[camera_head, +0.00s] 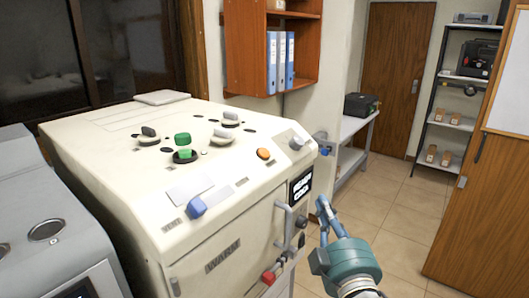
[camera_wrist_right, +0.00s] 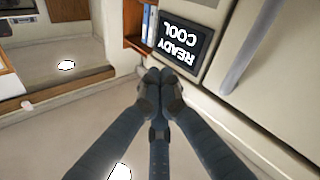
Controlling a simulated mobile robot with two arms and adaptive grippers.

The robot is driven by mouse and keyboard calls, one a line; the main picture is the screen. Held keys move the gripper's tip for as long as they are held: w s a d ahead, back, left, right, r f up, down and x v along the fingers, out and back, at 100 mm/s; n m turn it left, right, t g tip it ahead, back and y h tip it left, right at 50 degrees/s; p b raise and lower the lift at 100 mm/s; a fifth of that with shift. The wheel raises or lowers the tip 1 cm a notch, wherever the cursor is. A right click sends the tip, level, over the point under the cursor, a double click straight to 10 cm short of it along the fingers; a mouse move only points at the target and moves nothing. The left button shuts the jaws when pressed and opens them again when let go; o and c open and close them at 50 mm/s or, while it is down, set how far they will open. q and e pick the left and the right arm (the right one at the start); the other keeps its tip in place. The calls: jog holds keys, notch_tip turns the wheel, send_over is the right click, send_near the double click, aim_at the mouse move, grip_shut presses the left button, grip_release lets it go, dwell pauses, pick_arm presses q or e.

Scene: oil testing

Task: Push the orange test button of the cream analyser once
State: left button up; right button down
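The cream analyser (camera_head: 110,143) fills the left and middle of the head view. Its orange button (camera_head: 263,153) sits on the sloped top near the front right edge, uncovered. A small dark display (camera_head: 300,186) on its front also shows upside down in the right wrist view (camera_wrist_right: 184,46), reading "READY COOL". My right gripper (camera_head: 322,206) is to the right of the analyser's front, apart from the orange button and lower in the picture. In the right wrist view its fingers (camera_wrist_right: 159,78) meet at the tips with nothing between them. My left gripper is not in view.
The analyser's front has a vertical handle (camera_head: 281,222) and a red knob (camera_head: 268,278). A blue knob (camera_head: 197,208) and green knobs (camera_head: 183,138) stand on top. A grey machine (camera_head: 40,238) is at left. Tiled floor (camera_head: 400,225) is open at right, beside a wooden cabinet (camera_head: 490,190).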

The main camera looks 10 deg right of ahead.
jog(key=s+a+r+n+y, duration=0.2)
jog(key=a+r+n+y, duration=0.3)
jog(key=r+n+y, duration=0.25)
jog(key=s+a+r+n+t+y, duration=0.1)
jog(key=s+a+r+n+y, duration=0.25)
jog(key=r+n+y, duration=0.45)
jog(key=s+a+r+n+y, duration=0.1)
jog(key=a+r+n+y, duration=0.5)
jog(key=r, duration=0.3)
jog(key=s+a+n+g+y, duration=0.35)
jog(key=a+n+g, duration=0.45)
jog(key=n+g, duration=0.6)
jog(key=w+d+f+n+t+h, duration=0.2)
jog(key=w+f+n+t+h, duration=0.25)
jog(key=h, duration=0.25)
jog(key=w+d+r+m+t+h, duration=0.1)
jog(key=w+d+h, duration=0.2)
jog(key=d, duration=0.3)
jog(key=w+d+m+t+h, duration=0.1)
jog(key=w+d+t+h, duration=0.1)
jog(key=d+h, duration=0.3)
jog(key=w+d, duration=0.1)
jog(key=d, duration=0.1)
jog(key=shift+w+d+r+m+h, duration=0.25)
jog(key=shift+d+r+m+h, duration=0.05)
jog(key=shift+r+m, duration=0.1)
jog(key=shift+f+t, duration=0.15)
jog(key=shift+t, duration=0.1)
